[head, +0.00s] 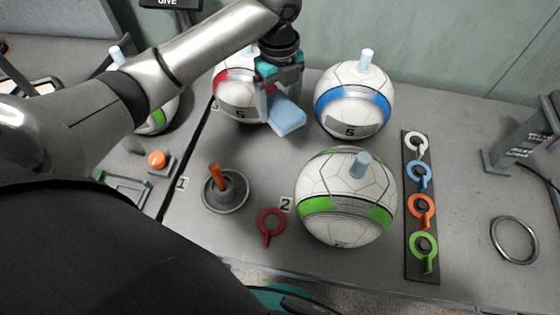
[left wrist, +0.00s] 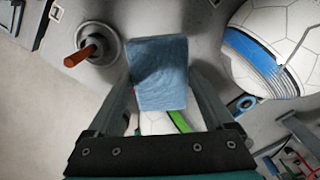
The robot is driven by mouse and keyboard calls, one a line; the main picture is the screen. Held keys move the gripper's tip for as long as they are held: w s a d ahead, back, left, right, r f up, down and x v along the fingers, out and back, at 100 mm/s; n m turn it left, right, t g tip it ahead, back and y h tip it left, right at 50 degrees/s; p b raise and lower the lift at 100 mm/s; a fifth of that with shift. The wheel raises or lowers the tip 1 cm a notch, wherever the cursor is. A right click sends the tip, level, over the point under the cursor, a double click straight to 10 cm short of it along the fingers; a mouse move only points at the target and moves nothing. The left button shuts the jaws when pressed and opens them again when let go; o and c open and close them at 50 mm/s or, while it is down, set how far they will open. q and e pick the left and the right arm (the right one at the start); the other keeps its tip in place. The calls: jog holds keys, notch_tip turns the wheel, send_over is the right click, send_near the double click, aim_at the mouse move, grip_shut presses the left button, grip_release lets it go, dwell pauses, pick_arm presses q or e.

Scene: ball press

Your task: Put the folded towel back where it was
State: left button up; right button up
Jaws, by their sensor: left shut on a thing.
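The folded towel is a light blue block (head: 288,117). My left gripper (head: 281,92) is shut on it and holds it in front of the red-banded ball (head: 238,96). The towel also shows in the left wrist view (left wrist: 158,72), between the two fingers. It looks to be above the table (head: 265,165), but I cannot tell the height. Near it stand a blue-banded ball (head: 345,82) and a green-banded ball (head: 335,180), each with a pale blue peg on top. My right gripper is not in view.
A round grey base with an orange peg (head: 217,178) stands by label 1. A red ring tag (head: 269,223) lies by label 2. A black strip (head: 419,268) bears several coloured tags. A metal ring (head: 496,237) lies at right. An orange button (head: 157,158) is at left.

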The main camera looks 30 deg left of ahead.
pick_arm(q)
notch_tip(320, 180, down, 16)
jog(key=b, duration=0.4)
jog(key=shift+a+f+b, duration=0.1)
jog(key=shift+f+b, duration=0.75)
jog(key=shift+f, duration=1.15)
jog(key=shift+f, duration=0.15)
jog(key=o, duration=1.1)
notch_tip(320, 180, up, 12)
jog(key=p, duration=0.3)
jog(key=shift+p, duration=0.35)
